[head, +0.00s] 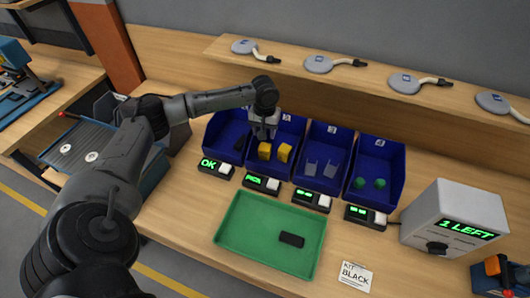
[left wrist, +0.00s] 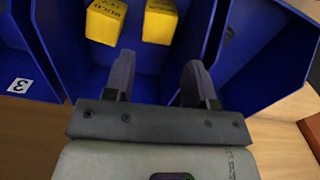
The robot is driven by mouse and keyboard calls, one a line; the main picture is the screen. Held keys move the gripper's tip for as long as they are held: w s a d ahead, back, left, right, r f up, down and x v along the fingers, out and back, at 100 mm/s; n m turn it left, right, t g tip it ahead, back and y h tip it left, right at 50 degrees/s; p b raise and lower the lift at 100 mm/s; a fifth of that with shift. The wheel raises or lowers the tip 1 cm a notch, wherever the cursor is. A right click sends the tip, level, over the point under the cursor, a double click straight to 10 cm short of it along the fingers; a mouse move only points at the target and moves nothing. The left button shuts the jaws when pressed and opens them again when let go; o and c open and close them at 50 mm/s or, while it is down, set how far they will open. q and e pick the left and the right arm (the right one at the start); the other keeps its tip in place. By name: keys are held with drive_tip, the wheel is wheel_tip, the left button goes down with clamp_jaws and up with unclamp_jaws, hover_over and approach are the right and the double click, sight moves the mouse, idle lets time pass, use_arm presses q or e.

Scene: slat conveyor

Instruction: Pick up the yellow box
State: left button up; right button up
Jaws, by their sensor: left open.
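Two yellow boxes stand in the second blue bin from the left: a left one (head: 264,151) and a right one (head: 284,153). In the left wrist view they are the left yellow box (left wrist: 105,20) and the right yellow box (left wrist: 160,21), both with dark print. My left gripper (head: 265,137) reaches down over this bin (head: 292,125). In the left wrist view my left gripper (left wrist: 158,64) is open, its two fingers apart with nothing between them. The boxes show beyond the fingertips, not visibly touched. My right gripper is in neither view.
Blue bins stand side by side: one with a black item (head: 239,144), one with grey-blue parts, one with green pieces (head: 379,183). Bin walls flank my gripper closely. A green tray (head: 250,250) in front holds a black block (head: 291,240). A display box (head: 455,220) stands right.

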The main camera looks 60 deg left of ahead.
sight(265, 147)
use_arm(q)
drive_tip(key=shift+f+b, duration=0.35)
drive_tip(key=shift+f, duration=3.15)
drive_tip(key=shift+c, duration=0.3)
drive_tip(key=c, duration=0.5)
